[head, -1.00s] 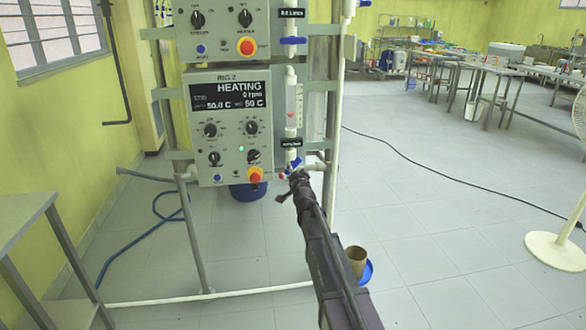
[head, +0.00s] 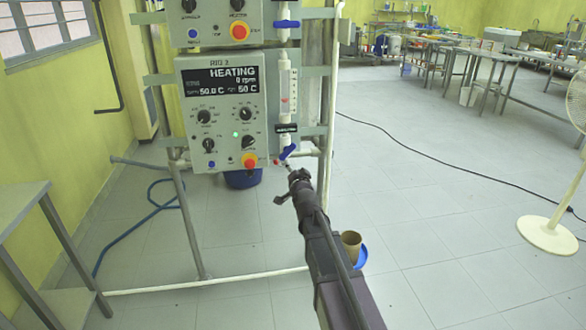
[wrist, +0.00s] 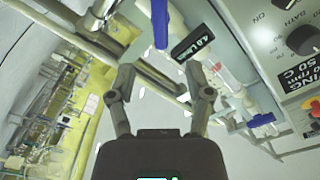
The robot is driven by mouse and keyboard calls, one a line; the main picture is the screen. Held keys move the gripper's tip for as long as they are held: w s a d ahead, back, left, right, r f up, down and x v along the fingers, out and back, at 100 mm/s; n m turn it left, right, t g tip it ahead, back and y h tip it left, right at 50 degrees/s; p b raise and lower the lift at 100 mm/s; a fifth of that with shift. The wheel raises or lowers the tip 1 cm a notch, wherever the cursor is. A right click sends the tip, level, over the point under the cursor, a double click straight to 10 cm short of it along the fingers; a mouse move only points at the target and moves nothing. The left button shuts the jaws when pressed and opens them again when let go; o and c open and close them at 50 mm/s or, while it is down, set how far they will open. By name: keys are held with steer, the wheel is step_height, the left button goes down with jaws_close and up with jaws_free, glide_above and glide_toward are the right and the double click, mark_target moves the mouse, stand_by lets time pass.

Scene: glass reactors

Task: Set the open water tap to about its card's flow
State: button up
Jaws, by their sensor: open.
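The lower water tap's blue handle (head: 287,152) sits tilted under a black card (head: 287,128) on the rig. In the wrist view this handle (wrist: 160,22) lies at the top, beside the card (wrist: 195,45), which reads about 4.0 L/min. A clear flow tube (head: 287,88) with a red mark inside stands above the card. A second blue handle (head: 288,24) sits level above the tube; it also shows in the wrist view (wrist: 262,120). My gripper (wrist: 163,80) is open and empty, apart from the lower handle. In the head view, my gripper (head: 290,172) is just below it.
The control box (head: 222,110) reads HEATING, 0 rpm and 50 C, close left of the taps. Pale rig posts (head: 328,120) stand just right. A blue bucket (head: 242,179) is below the box. A brown cup (head: 351,244) shows beside my arm. A fan (head: 548,232) stands far right.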

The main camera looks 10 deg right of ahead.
mark_target(287, 154)
steer(key=shift+s, duration=0.15)
stand_by(0.4)
steer(key=shift+s+a+f, duration=0.15)
steer(key=shift+s, duration=0.7)
steer(key=shift+w, duration=0.1)
steer(key=w, duration=1.3)
steer(key=shift+w, duration=0.35)
jaws_close()
